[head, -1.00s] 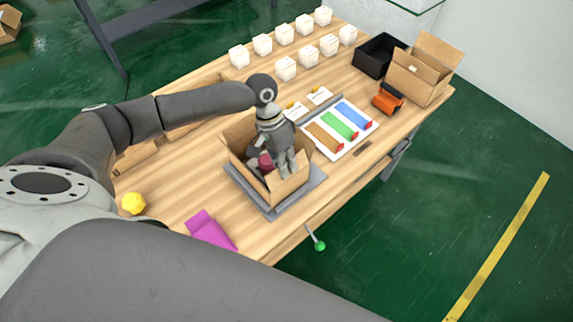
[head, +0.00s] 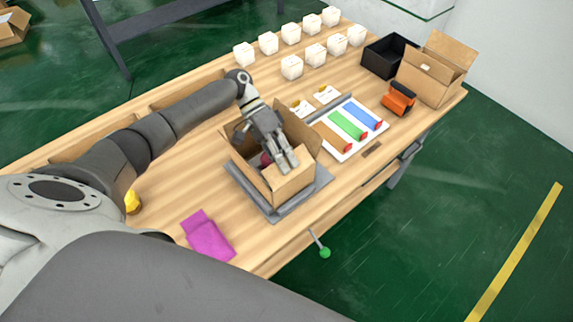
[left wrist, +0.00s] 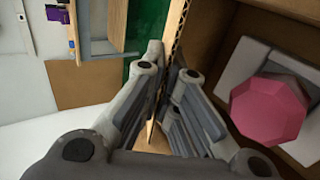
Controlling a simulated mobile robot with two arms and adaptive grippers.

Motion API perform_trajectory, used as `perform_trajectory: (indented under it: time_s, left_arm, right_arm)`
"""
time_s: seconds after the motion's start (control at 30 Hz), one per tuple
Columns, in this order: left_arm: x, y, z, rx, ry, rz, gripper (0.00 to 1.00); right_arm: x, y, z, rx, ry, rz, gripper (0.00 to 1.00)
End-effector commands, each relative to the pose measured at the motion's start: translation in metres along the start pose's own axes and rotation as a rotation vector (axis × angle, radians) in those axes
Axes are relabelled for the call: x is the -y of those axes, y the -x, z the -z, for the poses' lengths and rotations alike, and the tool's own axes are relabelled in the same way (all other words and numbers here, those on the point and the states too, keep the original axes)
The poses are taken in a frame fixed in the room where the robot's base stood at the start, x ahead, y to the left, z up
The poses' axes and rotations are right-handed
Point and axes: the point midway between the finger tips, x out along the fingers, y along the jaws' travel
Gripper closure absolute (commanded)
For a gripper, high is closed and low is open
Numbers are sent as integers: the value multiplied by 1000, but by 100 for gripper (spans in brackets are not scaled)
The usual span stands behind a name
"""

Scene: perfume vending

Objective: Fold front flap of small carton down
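The small carton (head: 264,186) stands open on a grey plate (head: 277,214) at the table's front middle. My left gripper (head: 288,163) reaches down over it, with its fingertips at the top of the carton's front side. In the left wrist view the fingers (left wrist: 162,66) are close together, one on each side of the front flap's cardboard edge (left wrist: 177,28), and appear shut on it. A dark pink faceted object (left wrist: 268,108) sits inside the carton beside a grey-white piece (left wrist: 250,62). My right gripper is not in view.
A white tray with brown, green and blue strips (head: 349,128) lies right of the carton. A magenta cloth-like item (head: 208,236) lies at the front. A black bin (head: 388,57), a larger open carton (head: 432,72), an orange-black tool (head: 398,99) and several white boxes (head: 291,67) stand behind.

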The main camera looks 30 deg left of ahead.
Motion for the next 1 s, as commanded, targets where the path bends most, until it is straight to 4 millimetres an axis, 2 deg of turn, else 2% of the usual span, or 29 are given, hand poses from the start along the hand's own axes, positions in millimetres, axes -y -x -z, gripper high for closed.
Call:
perform_trajectory:
  time_s: [0.5, 0.7, 1.0]
  left_arm:
    - [0, 0, 1, -3, -1, -26, 100]
    - [1, 0, 1, -2, 0, -26, 76]
    - [1, 1, 0, 0, 0, -25, 76]
  right_arm:
    - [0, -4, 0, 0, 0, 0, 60]
    - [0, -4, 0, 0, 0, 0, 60]
    - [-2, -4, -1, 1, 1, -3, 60]
